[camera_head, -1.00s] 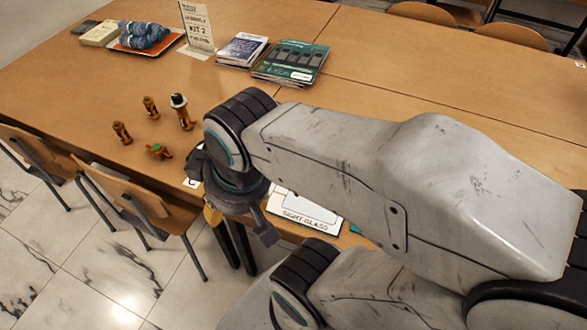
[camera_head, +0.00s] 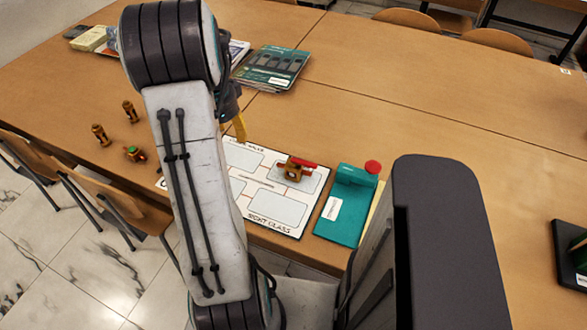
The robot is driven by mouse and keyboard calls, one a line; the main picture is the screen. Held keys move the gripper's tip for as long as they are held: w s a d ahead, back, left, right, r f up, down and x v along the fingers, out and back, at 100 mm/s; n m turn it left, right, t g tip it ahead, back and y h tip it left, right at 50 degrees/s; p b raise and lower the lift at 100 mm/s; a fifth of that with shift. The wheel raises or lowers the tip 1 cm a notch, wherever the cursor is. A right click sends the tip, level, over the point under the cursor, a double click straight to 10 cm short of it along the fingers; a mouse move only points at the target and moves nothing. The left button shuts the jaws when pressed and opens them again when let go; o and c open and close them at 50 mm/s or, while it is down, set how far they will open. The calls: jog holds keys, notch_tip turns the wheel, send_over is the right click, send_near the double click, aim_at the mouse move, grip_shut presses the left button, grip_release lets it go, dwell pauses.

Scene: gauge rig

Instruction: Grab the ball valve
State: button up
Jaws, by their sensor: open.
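The ball valve, a brass body with a red lever (camera_head: 294,168), sits on the white labelled board (camera_head: 262,222), in its upper right area. My gripper (camera_head: 238,126) is up and to the left of the valve in the picture, apart from it. Only a yellow fingertip and part of the dark gripper body show beside my raised arm. The gripper is open, and nothing is seen in it. My arm covers the board's left part.
Booklets (camera_head: 272,68) lie at the back. The right tabletop is mostly clear.

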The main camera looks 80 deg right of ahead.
jog(key=s+d+f+m, duration=0.4)
jog(key=s+d+m, duration=0.1)
jog(key=s, duration=0.3)
jog(key=m, duration=0.4)
send_over(293, 160)
jog(key=shift+y, duration=0.4)
notch_tip(293, 160, down, 4)
jog(key=shift+w+f, duration=0.1)
jog(key=shift+f, duration=0.15)
jog(key=shift+s+f+p, duration=0.2)
jog(key=shift+f+p, duration=0.6)
jog(key=shift+f, duration=2.55)
jog(key=shift+c, duration=0.2)
grip_shut()
